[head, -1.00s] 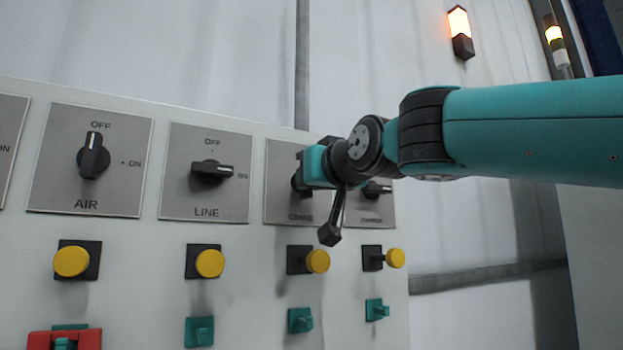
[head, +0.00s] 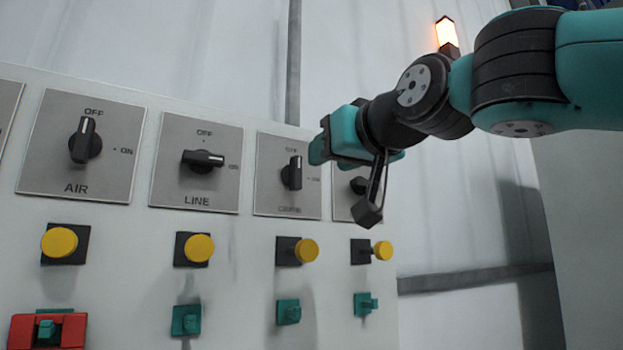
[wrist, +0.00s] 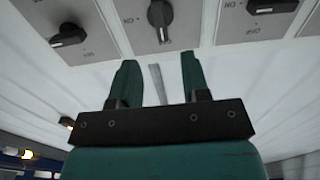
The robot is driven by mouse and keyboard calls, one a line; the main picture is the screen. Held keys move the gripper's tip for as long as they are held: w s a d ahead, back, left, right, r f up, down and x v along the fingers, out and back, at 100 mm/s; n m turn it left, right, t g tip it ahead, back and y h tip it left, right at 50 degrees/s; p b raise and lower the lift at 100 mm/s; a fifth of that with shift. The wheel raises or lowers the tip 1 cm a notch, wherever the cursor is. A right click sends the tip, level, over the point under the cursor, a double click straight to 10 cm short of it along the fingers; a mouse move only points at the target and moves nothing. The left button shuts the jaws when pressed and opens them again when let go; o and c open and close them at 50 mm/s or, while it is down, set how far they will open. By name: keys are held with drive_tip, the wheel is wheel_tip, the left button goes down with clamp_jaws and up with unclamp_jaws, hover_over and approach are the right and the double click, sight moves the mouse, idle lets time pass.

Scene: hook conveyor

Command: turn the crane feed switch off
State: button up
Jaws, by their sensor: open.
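The crane switch (head: 292,173) is a black rotary knob on a grey plate, third of the visible plates with whole knobs. Its handle stands upright, pointing at the OFF mark. In the wrist view the crane switch (wrist: 160,18) also shows, upright, beyond the fingertips. My gripper (head: 320,148) is just right of the crane plate and off the knob, in front of the fourth plate. In the wrist view its two teal fingers (wrist: 160,78) are apart with nothing between them.
The AIR switch (head: 85,140) points to OFF. The LINE switch (head: 203,160) points to ON. A fourth switch (head: 358,186) is partly hidden by my gripper. Yellow buttons (head: 306,250) and teal toggles (head: 288,311) stick out below. An orange lamp (head: 446,32) glows on the wall.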

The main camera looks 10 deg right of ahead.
drive_tip(key=b+v, duration=0.6)
drive_tip(key=v, duration=0.1)
drive_tip(key=shift+s, duration=0.2)
idle(0.4)
wheel_tip(320, 180, down, 26)
drive_tip(key=a+n+g+h+p, duration=0.1)
drive_tip(key=n+g+h+p, duration=0.15)
drive_tip(key=g+p, duration=0.45)
drive_tip(key=s+d+f+g, duration=0.2)
drive_tip(key=s+f+g, duration=0.2)
drive_tip(key=s+f, duration=0.3)
drive_tip(key=s+d+f+g, duration=0.2)
drive_tip(key=s+f+g, duration=0.3)
drive_tip(key=f, duration=0.5)
drive_tip(key=shift+s+f+g, duration=0.3)
drive_tip(key=shift+s+f, duration=0.05)
drive_tip(key=shift+s, duration=0.85)
